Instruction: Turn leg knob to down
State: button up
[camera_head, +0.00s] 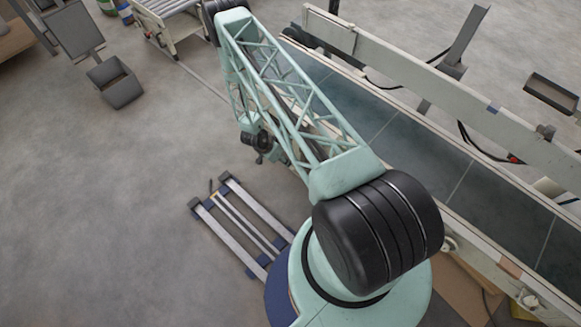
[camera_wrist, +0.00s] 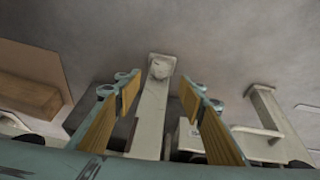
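In the wrist view a pale beige leg (camera_wrist: 152,118) runs up the picture between my fingers. A round pale knob (camera_wrist: 161,68) sits at its far end, beyond my fingertips. My gripper (camera_wrist: 159,93) is open, with one yellow-brown padded finger on each side of the leg. Nothing is held between the pads. The knob looks apart from both fingers. Which way the knob is turned cannot be told.
A second pale leg (camera_wrist: 268,110) stands at right in the wrist view, and a brown block (camera_wrist: 35,95) lies at left. In the head view a long dark conveyor belt (camera_head: 420,150) runs along the right. A grey bin (camera_head: 115,82) stands upper left. Open floor lies left.

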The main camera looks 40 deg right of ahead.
jog(key=b+x, duration=0.3)
jog(key=x, duration=1)
jog(key=shift+f, duration=0.25)
jog(key=c, duration=0.8)
jog(key=shift+c, duration=0.2)
jog(key=shift+w+f+n+g, duration=0.15)
jog(key=shift+n+g, duration=0.1)
jog(key=shift+g, duration=0.9)
jog(key=shift+w+r+n+g, duration=0.15)
jog(key=shift+n+g, duration=0.1)
jog(key=shift+g, duration=0.9)
jog(key=shift+w+f+n+g+h, duration=0.1)
jog(key=shift+n+g+h, duration=0.15)
jog(key=shift+g, duration=0.7)
jog(key=shift+w+f+n+g+h, duration=0.15)
jog(key=shift+g+h, duration=0.2)
jog(key=shift+g, duration=0.6)
jog(key=shift+s, duration=0.1)
